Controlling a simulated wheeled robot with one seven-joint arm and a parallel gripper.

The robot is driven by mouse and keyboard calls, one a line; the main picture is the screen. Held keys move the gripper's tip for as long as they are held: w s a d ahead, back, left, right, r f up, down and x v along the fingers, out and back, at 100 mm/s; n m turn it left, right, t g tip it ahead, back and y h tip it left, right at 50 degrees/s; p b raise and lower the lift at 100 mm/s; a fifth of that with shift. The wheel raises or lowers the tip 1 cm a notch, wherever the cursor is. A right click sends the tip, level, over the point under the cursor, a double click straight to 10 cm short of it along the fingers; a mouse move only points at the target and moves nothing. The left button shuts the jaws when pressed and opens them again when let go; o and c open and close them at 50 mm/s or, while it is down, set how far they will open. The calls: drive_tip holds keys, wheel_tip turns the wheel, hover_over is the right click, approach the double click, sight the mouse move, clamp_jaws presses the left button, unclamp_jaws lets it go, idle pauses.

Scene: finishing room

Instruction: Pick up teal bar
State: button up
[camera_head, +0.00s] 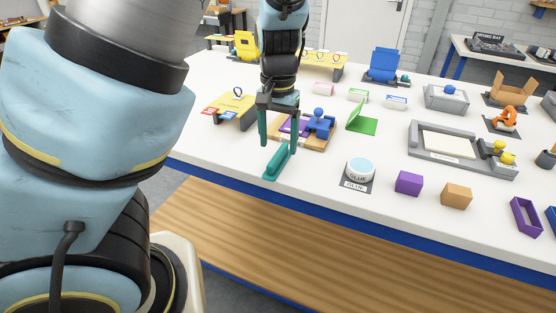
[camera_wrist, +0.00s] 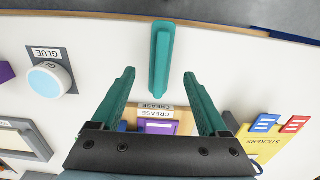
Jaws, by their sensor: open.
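The teal bar (camera_head: 278,161) lies flat on the white table near its front edge. In the wrist view the teal bar (camera_wrist: 161,58) lies beyond the fingertips, roughly between their lines, with its long side running away from me. My gripper (camera_head: 280,142) hangs over the table just behind the bar, with teal fingers pointing down. In the wrist view my gripper (camera_wrist: 160,78) has its fingers wide apart with nothing between them. I cannot tell exactly how high the fingertips are above the table.
A wooden crease board (camera_head: 313,143) with purple and blue parts stands close behind the gripper. A sticker stand (camera_head: 236,105) is at the left. Table around the bar is clear.

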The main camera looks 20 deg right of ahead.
sight(278, 153)
drive_tip(key=shift+f, duration=2.2)
clamp_jaws()
